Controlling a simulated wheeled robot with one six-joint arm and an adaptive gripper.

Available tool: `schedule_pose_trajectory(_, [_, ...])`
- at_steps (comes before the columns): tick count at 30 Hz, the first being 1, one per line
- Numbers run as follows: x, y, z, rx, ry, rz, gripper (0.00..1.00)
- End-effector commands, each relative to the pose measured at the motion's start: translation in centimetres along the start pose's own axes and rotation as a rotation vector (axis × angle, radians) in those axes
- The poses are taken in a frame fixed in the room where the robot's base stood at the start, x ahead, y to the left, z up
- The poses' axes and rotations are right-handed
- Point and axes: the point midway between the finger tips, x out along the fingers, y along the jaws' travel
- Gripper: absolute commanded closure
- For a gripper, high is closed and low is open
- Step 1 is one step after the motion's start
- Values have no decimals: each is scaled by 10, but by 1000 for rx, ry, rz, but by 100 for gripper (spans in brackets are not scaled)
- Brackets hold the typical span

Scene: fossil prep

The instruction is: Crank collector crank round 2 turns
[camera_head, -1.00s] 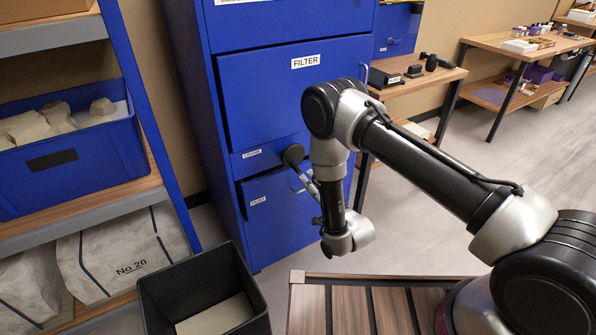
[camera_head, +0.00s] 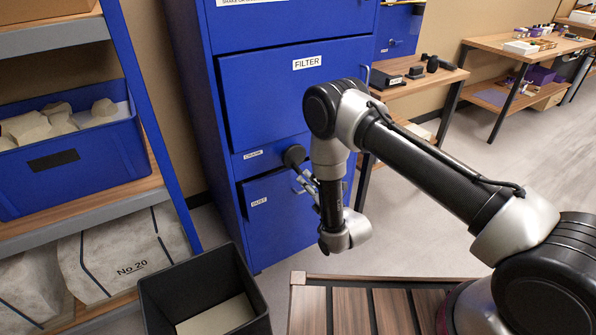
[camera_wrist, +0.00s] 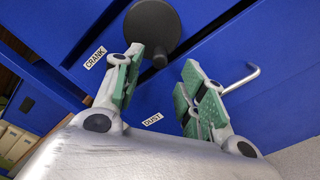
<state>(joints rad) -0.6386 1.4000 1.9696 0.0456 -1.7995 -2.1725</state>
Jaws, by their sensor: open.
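The collector crank is a dark round disc (camera_wrist: 151,32) with a short knob (camera_wrist: 160,60) on the blue cabinet's front, beside the CRANK label (camera_wrist: 95,57). In the head view the crank disc (camera_head: 294,155) shows just above and left of my gripper (camera_head: 302,180). In the wrist view my gripper (camera_wrist: 158,88) is open, with green pads on both fingers. The knob is seen between and beyond the fingertips, nearer the left finger. Nothing is held. I cannot tell whether a finger touches the disc.
The blue cabinet (camera_head: 270,95) has a FILTER door above and a DUST drawer (camera_head: 262,240) below. The drawer's bar handle (camera_wrist: 240,80) sticks out right of my fingers. A shelf with a blue bin (camera_head: 75,170) stands left. A black open box (camera_head: 170,290) stands in front.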

Motion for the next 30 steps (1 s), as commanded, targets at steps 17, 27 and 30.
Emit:
schedule_pose_trajectory(17, [61, 0, 0, -183, -1, 1, 59])
schedule_pose_trajectory(27, [78, 0, 0, -182, 1, -1, 59])
schedule_pose_trajectory(30, [78, 0, 0, -182, 1, -1, 59])
